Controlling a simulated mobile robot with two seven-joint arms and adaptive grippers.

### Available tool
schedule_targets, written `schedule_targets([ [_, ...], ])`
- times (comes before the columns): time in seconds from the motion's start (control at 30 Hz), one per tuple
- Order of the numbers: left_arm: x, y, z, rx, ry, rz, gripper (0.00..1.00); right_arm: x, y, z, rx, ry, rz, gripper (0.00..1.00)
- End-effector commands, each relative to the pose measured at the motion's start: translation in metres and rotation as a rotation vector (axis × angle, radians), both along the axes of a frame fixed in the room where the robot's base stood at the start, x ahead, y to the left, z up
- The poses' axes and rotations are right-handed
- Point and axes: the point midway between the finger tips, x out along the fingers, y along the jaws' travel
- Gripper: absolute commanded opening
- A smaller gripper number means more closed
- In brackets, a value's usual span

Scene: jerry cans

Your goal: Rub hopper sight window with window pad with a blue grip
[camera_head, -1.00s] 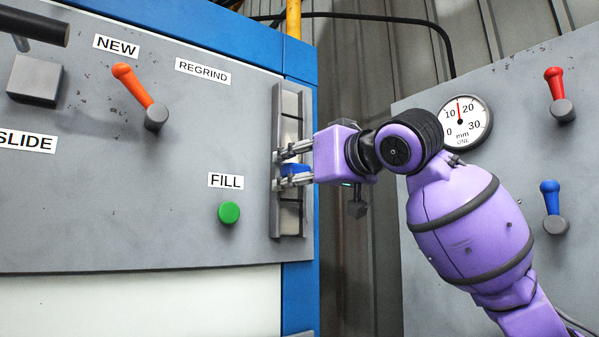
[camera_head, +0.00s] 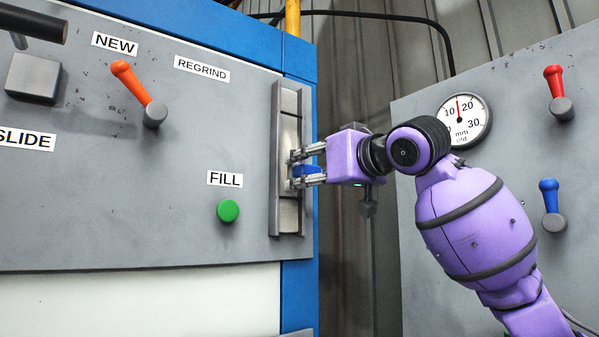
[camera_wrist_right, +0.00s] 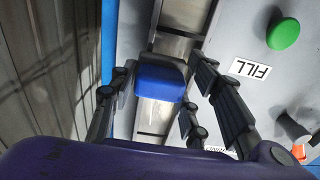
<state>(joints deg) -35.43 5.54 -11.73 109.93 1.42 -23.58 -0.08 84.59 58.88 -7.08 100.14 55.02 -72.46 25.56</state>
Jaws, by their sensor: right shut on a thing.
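The sight window (camera_head: 290,215) is a tall, narrow, framed strip at the right edge of the grey hopper panel. It also shows in the right wrist view (camera_wrist_right: 153,117). My right gripper (camera_head: 300,169) is in front of the window, shut on the blue grip of the window pad (camera_head: 307,171). In the right wrist view the blue grip (camera_wrist_right: 161,80) lies between the fingers, over the window strip. The pad's underside is hidden, so I cannot tell whether it touches the window. My left gripper is not in view.
The panel carries an orange lever (camera_head: 138,92) and a green FILL button (camera_head: 228,211) left of the window. A grey panel on the right has a dial gauge (camera_head: 463,121), a red lever (camera_head: 556,92) and a blue lever (camera_head: 551,204). A dark gap separates the panels.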

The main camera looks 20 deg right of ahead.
Motion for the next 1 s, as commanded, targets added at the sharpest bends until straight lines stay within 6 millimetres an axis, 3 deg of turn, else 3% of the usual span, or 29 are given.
schedule_targets([
  [0.13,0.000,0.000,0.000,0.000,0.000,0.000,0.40,0.002,-0.007,0.000,-0.001,-0.001,-0.001,0.22],
  [0.57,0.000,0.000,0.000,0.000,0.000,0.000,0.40,0.004,-0.003,0.018,-0.001,-0.001,0.001,0.22],
  [1.0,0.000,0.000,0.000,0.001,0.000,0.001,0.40,-0.005,0.030,0.018,-0.001,-0.001,0.003,0.22],
])
